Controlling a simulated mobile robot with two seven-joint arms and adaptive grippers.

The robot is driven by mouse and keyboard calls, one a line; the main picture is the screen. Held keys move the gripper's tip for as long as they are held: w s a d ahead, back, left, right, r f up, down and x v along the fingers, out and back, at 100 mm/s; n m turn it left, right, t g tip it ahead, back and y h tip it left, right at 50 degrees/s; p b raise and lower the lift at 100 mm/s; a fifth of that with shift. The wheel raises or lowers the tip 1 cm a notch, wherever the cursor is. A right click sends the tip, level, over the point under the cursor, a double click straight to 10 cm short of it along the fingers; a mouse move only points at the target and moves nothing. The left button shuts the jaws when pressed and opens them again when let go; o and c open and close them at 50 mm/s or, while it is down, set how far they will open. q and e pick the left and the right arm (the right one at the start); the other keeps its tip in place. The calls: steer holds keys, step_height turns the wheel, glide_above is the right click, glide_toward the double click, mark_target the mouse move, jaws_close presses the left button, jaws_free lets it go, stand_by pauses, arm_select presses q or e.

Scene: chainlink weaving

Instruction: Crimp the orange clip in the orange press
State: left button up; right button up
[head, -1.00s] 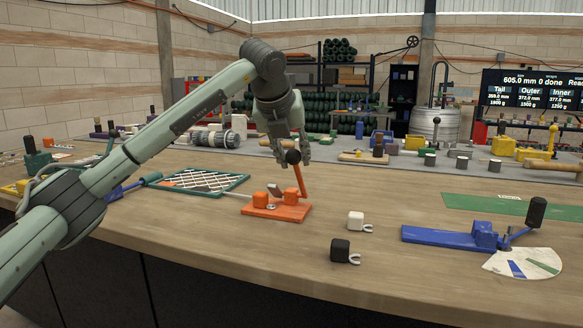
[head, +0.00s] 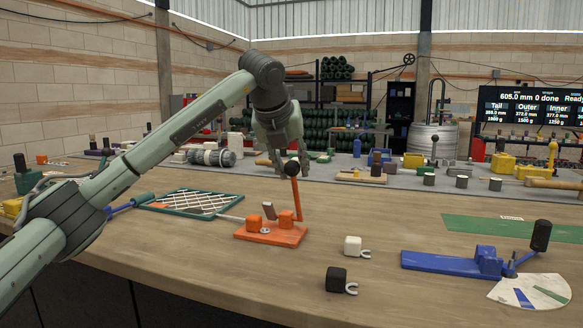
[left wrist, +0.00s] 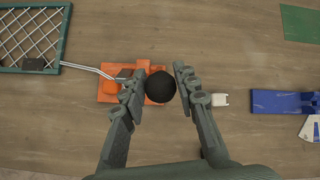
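The orange press (head: 283,237) sits on the bench, its lever (head: 297,200) standing nearly upright with a black knob (head: 291,168) on top. An orange block with a pale ring, apparently the orange clip (head: 254,225), sits on the press base at its left. A wire from the mesh panel (head: 235,208) runs to it. My left gripper (head: 300,165) is at the knob. In the left wrist view, its fingers (left wrist: 160,82) are apart, one on each side of the knob (left wrist: 160,87); contact is unclear. My right gripper is not in view.
A white clip (head: 352,245) and a black clip (head: 337,279) lie right of the press. A blue press (head: 445,262) with its lever stands farther right, near a white fan-shaped sheet (head: 528,291). A green mat (head: 510,229) lies behind it.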

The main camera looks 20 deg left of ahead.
arm_select(q)
steer(key=o, duration=0.4)
steer(key=shift+d+r, duration=0.1)
steer(key=shift+d, duration=0.1)
steer(key=shift+a, duration=0.1)
steer(key=v, duration=1.2)
